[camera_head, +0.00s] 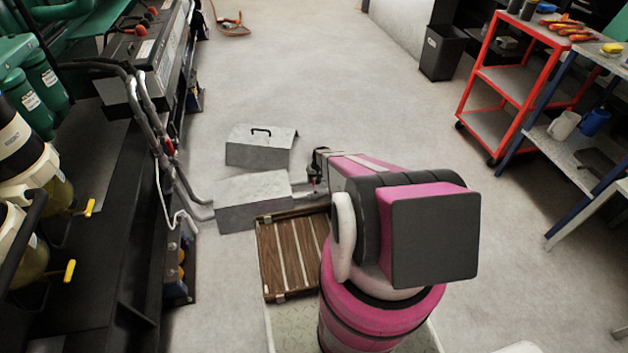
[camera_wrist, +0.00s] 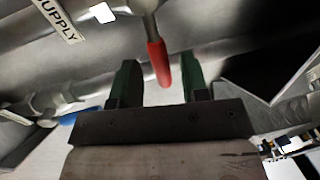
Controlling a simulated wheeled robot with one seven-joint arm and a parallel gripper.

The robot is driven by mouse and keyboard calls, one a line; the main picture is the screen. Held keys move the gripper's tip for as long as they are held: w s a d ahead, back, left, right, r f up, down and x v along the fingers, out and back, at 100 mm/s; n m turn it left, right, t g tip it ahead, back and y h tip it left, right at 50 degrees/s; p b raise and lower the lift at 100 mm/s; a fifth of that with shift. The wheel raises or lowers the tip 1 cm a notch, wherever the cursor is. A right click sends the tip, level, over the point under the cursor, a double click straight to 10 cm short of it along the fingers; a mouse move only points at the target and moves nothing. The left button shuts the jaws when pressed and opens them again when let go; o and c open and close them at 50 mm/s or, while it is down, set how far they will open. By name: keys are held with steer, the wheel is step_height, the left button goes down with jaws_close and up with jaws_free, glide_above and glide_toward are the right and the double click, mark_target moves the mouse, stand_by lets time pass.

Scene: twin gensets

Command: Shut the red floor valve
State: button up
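The red valve handle (camera_wrist: 157,64) hangs from a metal stem at the top middle of the wrist view. A label reading "SUPPLY" (camera_wrist: 60,20) is to its left. My gripper (camera_wrist: 159,78) is open, with its two dark green fingers on either side of the handle's lower end in the picture. I see a gap on each side, and cannot tell how deep the handle sits between them. In the head view my gripper (camera_head: 318,166) is by the pipe beside the grey covers, and only a small bit of red shows there. My arm hides the rest.
Two grey metal covers (camera_head: 256,198) lie on the floor left of my gripper, near a wooden slatted crate (camera_head: 283,256). The genset (camera_head: 130,150) lines the left. A red cart (camera_head: 505,85) and a blue-legged bench (camera_head: 570,150) stand right.

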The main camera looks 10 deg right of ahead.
step_height(320, 180, up, 10)
steer(key=d, duration=0.2)
steer(key=shift+r, duration=0.25)
steer(key=shift+d, duration=0.1)
steer(key=s+a+r, duration=0.2)
steer(key=s+r, duration=0.7)
steer(key=r, duration=0.3)
steer(key=s+a+r+h, duration=0.1)
steer(key=s+a+r, duration=0.2)
steer(key=s+r, duration=0.6)
steer(key=s+a+r+h, duration=0.1)
steer(key=s+a+r, duration=0.2)
steer(key=s+r, duration=0.6)
step_height(320, 180, up, 6)
steer(key=shift+a+r, duration=0.15)
steer(key=shift+a, duration=0.05)
